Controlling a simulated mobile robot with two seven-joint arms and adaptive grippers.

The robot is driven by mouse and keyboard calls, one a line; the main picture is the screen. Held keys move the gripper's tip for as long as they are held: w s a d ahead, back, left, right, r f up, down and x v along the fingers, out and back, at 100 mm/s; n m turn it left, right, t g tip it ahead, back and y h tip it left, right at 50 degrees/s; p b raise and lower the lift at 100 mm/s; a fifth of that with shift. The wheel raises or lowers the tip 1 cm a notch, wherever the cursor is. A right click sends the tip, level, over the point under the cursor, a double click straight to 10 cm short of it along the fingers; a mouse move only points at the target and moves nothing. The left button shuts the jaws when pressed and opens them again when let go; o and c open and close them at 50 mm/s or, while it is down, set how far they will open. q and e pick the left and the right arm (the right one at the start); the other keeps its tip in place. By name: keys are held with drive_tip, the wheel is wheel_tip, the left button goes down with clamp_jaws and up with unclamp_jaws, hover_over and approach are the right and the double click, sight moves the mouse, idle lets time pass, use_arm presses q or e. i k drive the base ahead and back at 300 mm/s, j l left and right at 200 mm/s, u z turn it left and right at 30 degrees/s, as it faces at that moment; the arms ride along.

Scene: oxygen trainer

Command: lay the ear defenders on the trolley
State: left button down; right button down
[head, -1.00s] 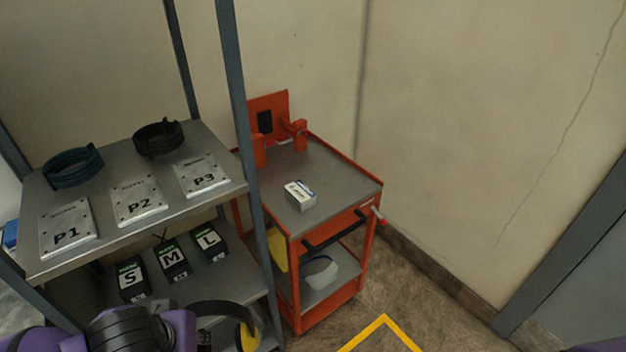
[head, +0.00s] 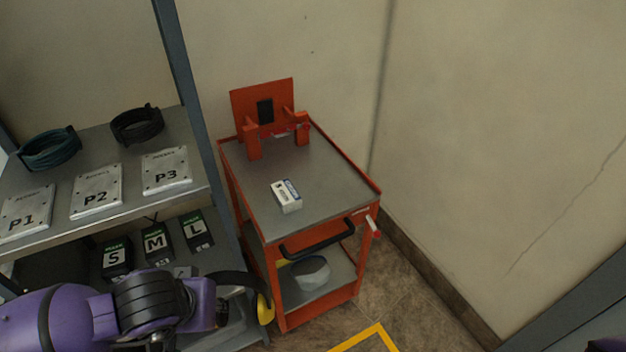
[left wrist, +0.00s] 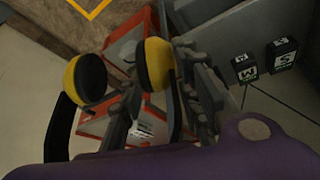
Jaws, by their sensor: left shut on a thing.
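The ear defenders have yellow cups and a black headband. In the head view one cup (head: 265,308) and part of the headband (head: 238,280) show beside my left gripper (head: 228,310), just left of the trolley. In the left wrist view both cups show, one at the left (left wrist: 88,77) and one near the middle (left wrist: 154,66). My left gripper (left wrist: 150,95) is shut on the ear defenders; the exact contact is hard to see. The red-orange trolley (head: 325,172) has a grey top, higher in the picture than the ear defenders. My right gripper is out of view.
A small white box (head: 287,196) lies mid-top on the trolley. A red bracket (head: 262,107) stands at its back and a black handle (head: 318,240) at its front. A pale rounded thing (head: 311,272) lies below. The shelf unit (head: 95,222) stands left. The top's right side is clear.

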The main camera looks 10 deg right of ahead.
sight(316, 171)
drive_tip(key=i+l, duration=0.15)
drive_tip(key=l, duration=0.25)
drive_tip(key=i+l+u, duration=0.1)
drive_tip(key=l, duration=0.25)
drive_tip(key=i+l, duration=0.15)
drive_tip(key=l, duration=0.25)
drive_tip(key=i+l, duration=0.1)
drive_tip(key=l, duration=0.25)
drive_tip(key=i+l+u, duration=0.1)
drive_tip(key=l, duration=0.3)
